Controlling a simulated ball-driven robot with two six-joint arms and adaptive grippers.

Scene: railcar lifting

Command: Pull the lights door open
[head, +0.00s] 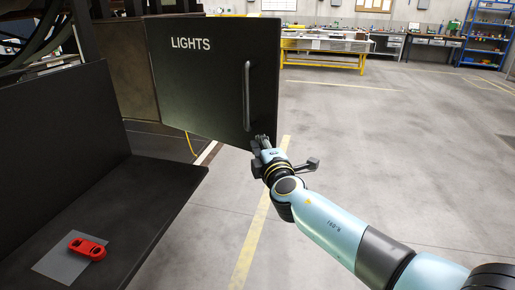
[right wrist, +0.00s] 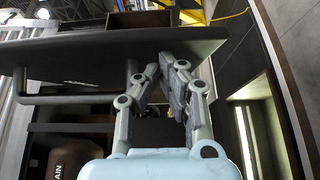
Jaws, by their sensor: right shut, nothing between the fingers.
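The dark lights door (head: 205,85) carries the white word LIGHTS and a vertical bar handle (head: 247,95) near its right edge. It stands swung out from the dark structure behind it. My right gripper (head: 260,140) is at the door's lower right corner, below the handle. In the right wrist view the door (right wrist: 110,50) shows nearly edge-on, with its handle (right wrist: 75,98) to the left of my fingers. My right gripper (right wrist: 165,65) is shut and empty there, its tips close to the door's edge; I cannot tell whether they touch. My left gripper is not in view.
A black ledge (head: 150,190) at the left bears a red part (head: 87,248) on a grey plate (head: 60,265). A yellow cable (head: 190,143) hangs below the door. The concrete floor (head: 390,160) to the right is clear, with workbenches (head: 325,45) far back.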

